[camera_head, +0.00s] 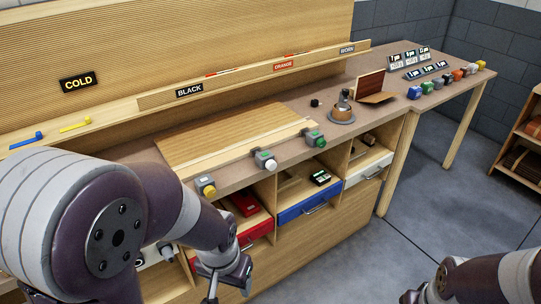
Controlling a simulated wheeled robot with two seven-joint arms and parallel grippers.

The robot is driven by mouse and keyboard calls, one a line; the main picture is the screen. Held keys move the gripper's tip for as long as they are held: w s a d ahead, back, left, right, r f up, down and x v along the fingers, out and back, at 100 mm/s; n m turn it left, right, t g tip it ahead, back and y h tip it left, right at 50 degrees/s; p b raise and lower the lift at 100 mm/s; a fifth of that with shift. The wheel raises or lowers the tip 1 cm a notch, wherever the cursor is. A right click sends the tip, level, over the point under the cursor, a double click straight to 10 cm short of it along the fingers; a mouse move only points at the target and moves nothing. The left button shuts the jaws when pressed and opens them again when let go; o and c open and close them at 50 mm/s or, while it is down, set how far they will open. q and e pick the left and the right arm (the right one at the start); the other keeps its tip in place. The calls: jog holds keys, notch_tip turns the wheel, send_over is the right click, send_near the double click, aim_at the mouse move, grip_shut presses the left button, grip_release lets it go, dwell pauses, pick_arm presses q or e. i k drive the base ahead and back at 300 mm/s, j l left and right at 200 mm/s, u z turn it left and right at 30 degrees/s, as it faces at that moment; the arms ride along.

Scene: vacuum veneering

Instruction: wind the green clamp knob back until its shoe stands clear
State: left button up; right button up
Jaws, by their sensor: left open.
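The green clamp knob (320,142) is on the rightmost of three small grey clamps along the front edge of the bench. Its clamp body (308,133) sits at the right end of a pale wooden bar (240,150). The shoe under it is too small to make out. My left gripper (227,280) is open and empty, low in front of the drawers, well below and left of the green knob. My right gripper (411,297) is only partly in view at the bottom edge, far from the clamps, and its fingers are cut off.
A white-knobbed clamp (266,160) and a yellow-knobbed clamp (206,187) stand left of the green one. Red (256,233), blue (305,206) and white (370,168) drawers sit below. A round copper-coloured pot (342,115) stands behind right. Floor to the right is free.

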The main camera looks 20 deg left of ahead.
aim_at(321, 143)
jog(key=i+l+u, duration=0.2)
jog(key=i+l, duration=0.2)
jog(key=l, duration=0.2)
jog(key=i+l+u, duration=0.1)
jog(key=l, duration=0.25)
jog(key=i+l+u, duration=0.1)
jog(key=i+l, duration=0.2)
jog(key=i+l+u, duration=0.1)
jog(key=l, duration=0.3)
jog(key=i, duration=0.05)
